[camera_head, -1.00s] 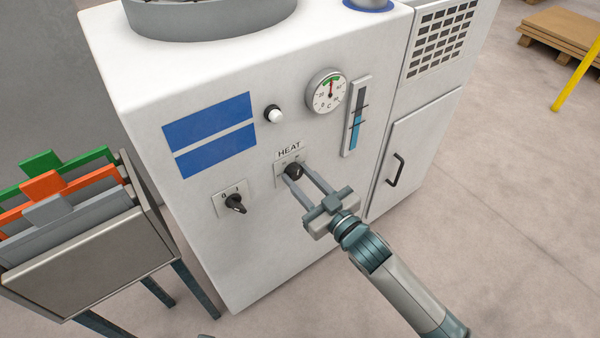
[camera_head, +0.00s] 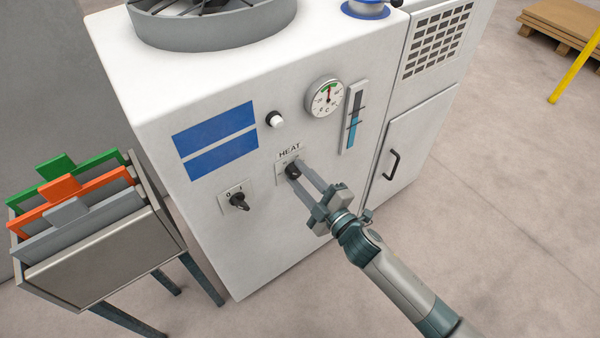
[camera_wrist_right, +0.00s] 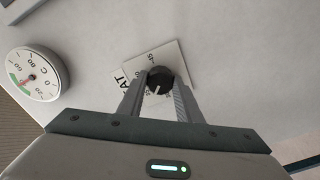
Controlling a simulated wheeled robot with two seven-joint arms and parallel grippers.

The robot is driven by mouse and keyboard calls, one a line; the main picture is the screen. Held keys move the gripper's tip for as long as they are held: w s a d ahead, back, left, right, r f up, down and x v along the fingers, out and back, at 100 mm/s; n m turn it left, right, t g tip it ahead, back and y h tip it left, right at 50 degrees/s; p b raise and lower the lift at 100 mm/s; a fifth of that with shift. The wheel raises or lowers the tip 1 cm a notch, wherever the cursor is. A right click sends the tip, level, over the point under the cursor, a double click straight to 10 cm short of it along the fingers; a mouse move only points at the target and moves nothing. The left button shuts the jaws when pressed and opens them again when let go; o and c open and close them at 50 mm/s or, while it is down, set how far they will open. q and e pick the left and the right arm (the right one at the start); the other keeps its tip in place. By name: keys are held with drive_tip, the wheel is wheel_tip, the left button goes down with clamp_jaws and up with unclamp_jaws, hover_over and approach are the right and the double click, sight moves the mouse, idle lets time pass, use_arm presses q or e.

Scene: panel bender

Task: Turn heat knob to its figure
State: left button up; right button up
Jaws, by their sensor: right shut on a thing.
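The black heat knob (camera_head: 292,171) sits on a small pale plate under the word HEAT on the front of the white machine (camera_head: 262,242). My right gripper (camera_head: 297,172) reaches it from the lower right, with one finger on each side, shut on the knob. In the right wrist view the knob (camera_wrist_right: 160,80) lies between the fingertips, and its white pointer line points down and slightly left. The figures on the plate (camera_wrist_right: 178,62) are partly hidden; one near the top seems to read 45. My left gripper is not in view.
A second black knob (camera_head: 239,203) is at the lower left of the heat knob. A round dial gauge (camera_head: 325,98), a white button (camera_head: 274,119) and a blue level tube (camera_head: 354,118) are above. A rack (camera_head: 105,255) with coloured plates stands left.

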drive_tip(key=n, duration=0.2)
drive_tip(key=shift+n+p, duration=0.35)
drive_tip(key=shift+n, duration=0.05)
drive_tip(key=n, duration=0.3)
drive_tip(key=shift+n+p, duration=0.3)
drive_tip(key=shift+n, duration=1.2)
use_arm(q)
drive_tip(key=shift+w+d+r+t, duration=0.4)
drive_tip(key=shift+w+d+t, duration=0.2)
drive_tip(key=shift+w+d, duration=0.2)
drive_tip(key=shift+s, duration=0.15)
use_arm(e)
drive_tip(key=shift+f+n, duration=0.1)
drive_tip(key=shift+n, duration=0.2)
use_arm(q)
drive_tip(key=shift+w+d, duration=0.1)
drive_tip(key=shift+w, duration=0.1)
use_arm(e)
drive_tip(key=o, duration=1)
drive_tip(key=shift+o, duration=0.2)
drive_tip(key=shift+s, duration=0.1)
